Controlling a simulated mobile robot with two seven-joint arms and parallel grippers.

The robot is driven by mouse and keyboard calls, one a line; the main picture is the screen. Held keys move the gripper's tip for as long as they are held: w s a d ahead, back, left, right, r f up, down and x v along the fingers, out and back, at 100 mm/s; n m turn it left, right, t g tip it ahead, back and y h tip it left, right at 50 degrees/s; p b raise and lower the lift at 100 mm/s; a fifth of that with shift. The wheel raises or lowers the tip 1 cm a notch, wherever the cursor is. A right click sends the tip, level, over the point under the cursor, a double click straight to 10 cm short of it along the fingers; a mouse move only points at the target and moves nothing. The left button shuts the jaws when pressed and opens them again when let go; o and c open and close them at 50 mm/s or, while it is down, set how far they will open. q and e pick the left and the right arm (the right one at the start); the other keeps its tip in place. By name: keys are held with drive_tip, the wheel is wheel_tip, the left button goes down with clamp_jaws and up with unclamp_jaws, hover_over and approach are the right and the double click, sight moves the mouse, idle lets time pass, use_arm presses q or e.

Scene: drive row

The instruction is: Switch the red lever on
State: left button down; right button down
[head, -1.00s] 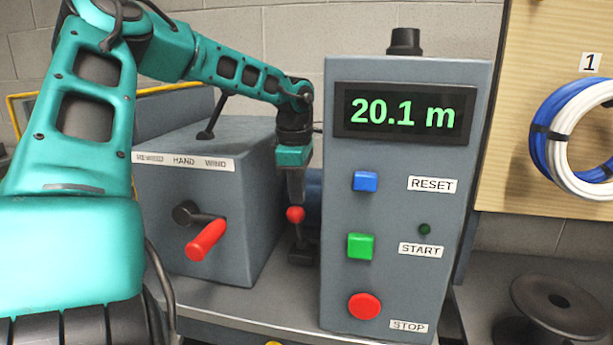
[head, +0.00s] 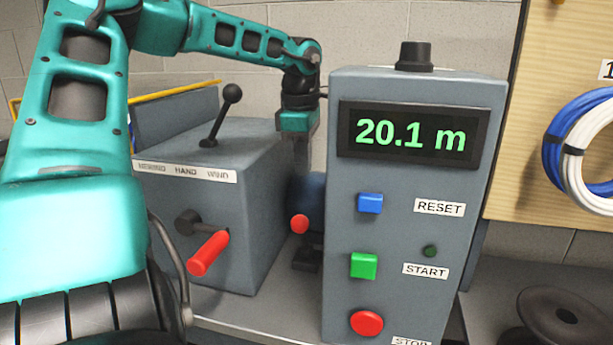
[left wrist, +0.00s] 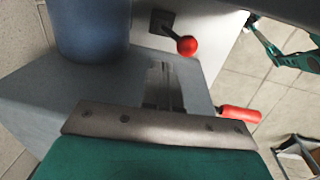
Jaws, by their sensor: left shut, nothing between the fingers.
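The red lever is a dark stem with a red ball knob (head: 299,224), in the gap between the grey winder box and the control panel. In the left wrist view its red knob (left wrist: 187,46) leans out from a dark base plate. My left gripper (head: 302,170) points down in that gap, above and apart from the knob in the head picture. In the left wrist view its shut fingers (left wrist: 165,88) are empty and beside the knob, with a visible space between. My right gripper is not in the head view.
The grey winder box (head: 262,240) has a red crank handle (head: 208,254) and a black lever (head: 222,115) on top. The control panel (head: 400,185) stands close on the right, reading 20.1 m. A blue cylinder (left wrist: 90,28) lies beside the fingers.

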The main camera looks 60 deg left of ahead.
use_arm(q)
drive_tip(key=shift+s+d+r, duration=0.15)
drive_tip(key=shift+r, duration=0.65)
drive_tip(key=shift+s+d+r, duration=0.1)
drive_tip(key=shift+s+r, duration=0.1)
drive_tip(key=shift+r, duration=0.65)
drive_tip(key=shift+s+d+r, duration=0.15)
drive_tip(key=shift+r, duration=0.65)
